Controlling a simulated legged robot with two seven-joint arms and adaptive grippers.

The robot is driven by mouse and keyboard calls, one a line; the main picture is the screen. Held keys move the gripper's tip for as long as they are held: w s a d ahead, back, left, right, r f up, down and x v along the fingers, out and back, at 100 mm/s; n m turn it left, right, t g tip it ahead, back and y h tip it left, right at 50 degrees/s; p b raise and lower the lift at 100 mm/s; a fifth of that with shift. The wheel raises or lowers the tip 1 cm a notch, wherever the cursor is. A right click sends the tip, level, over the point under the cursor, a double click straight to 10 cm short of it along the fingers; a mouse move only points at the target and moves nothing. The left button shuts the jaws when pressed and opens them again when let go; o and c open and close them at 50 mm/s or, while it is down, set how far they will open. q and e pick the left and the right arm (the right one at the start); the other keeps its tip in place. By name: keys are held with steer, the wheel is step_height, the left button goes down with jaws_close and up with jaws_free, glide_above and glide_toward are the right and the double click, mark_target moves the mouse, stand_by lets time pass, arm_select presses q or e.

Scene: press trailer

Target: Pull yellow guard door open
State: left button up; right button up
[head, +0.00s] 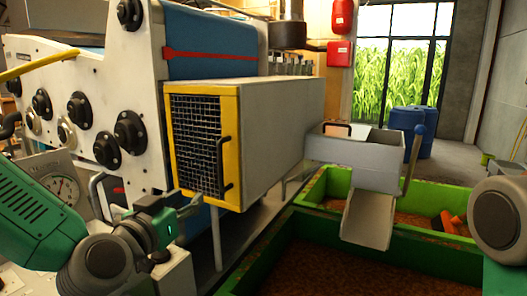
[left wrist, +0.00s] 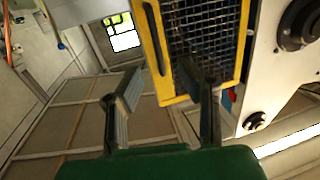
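The yellow guard door (head: 232,130) is a yellow frame with wire mesh, sitting flush on the front end of a grey box. A black upright bar handle (head: 221,165) is on its right side. In the left wrist view the door's mesh (left wrist: 205,30) is tilted, and the dark handle (left wrist: 153,40) runs along its yellow edge. My left gripper (head: 197,205) is just below the door's lower edge in the head view. In the left wrist view the gripper (left wrist: 158,75) has its fingers spread, with nothing between them; the handle lies beyond the fingertips. My right gripper is out of frame.
The grey guard box (head: 285,115) extends back from the door. The white press side panel (head: 110,75) with black knobs is on the left. A grey chute (head: 365,165) and green bins (head: 440,255) stand on the right. Blue barrels (head: 410,120) are behind.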

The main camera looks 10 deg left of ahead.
arm_select(q)
steer(key=r, duration=0.2)
steer(key=p, duration=0.2)
glide_toward(220, 167)
steer(key=w+d, duration=0.1)
steer(key=w, duration=0.9)
steer(key=shift+w+a+f+p, duration=0.1)
steer(key=shift+w+a+p, duration=0.05)
steer(key=shift+w+p, duration=0.2)
steer(key=shift+d, duration=0.65)
jaws_close()
steer(key=shift+a, duration=0.15)
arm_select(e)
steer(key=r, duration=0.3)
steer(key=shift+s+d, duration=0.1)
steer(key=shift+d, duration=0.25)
